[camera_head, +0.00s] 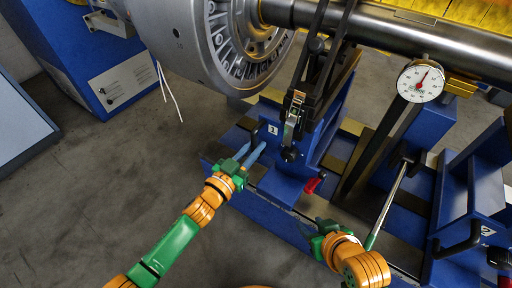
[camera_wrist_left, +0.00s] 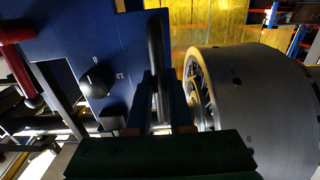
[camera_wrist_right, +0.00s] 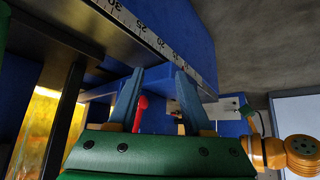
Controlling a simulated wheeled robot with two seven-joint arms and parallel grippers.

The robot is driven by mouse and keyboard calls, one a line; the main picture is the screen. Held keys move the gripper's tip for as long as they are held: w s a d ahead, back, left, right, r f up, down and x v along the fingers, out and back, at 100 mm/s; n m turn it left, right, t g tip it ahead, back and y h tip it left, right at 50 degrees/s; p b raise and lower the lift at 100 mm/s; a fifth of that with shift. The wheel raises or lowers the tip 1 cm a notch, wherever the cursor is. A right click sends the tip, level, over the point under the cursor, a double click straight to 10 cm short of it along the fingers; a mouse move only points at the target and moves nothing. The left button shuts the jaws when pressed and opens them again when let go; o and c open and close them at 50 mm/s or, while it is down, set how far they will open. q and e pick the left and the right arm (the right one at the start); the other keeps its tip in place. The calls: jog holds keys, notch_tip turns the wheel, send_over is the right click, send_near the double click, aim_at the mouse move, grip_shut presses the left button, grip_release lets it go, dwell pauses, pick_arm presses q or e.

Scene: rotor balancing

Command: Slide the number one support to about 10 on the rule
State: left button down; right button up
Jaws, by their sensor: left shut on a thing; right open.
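The number one support (camera_head: 310,150) is a blue block with a "1" label, standing on the blue base under the rotor shaft. My left gripper (camera_head: 252,157) is shut on its dark upright handle; the handle (camera_wrist_left: 156,50) stands between the fingers in the left wrist view. My right gripper (camera_head: 311,228) is open and empty, low beside the front of the base. In the right wrist view the rule (camera_wrist_right: 150,37) runs along the base edge, with 30, 25 and 20 legible. A red lever (camera_head: 313,184) sits low on the support; it also shows in the right wrist view (camera_wrist_right: 140,112).
The large grey rotor (camera_head: 185,45) hangs above left. A second blue support (camera_head: 475,200) stands at far right. A blue cabinet (camera_head: 80,50) is back left. Grey floor is clear at left.

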pick_arm(q)
jog(key=shift+w+a, duration=0.55)
jog(key=shift+a, duration=0.25)
jog(key=shift+c, duration=2.4)
grip_release()
jog(key=p+v, duration=0.3)
jog(key=v, duration=0.4)
jog(key=shift+p, duration=0.4)
jog(key=shift+d, duration=0.1)
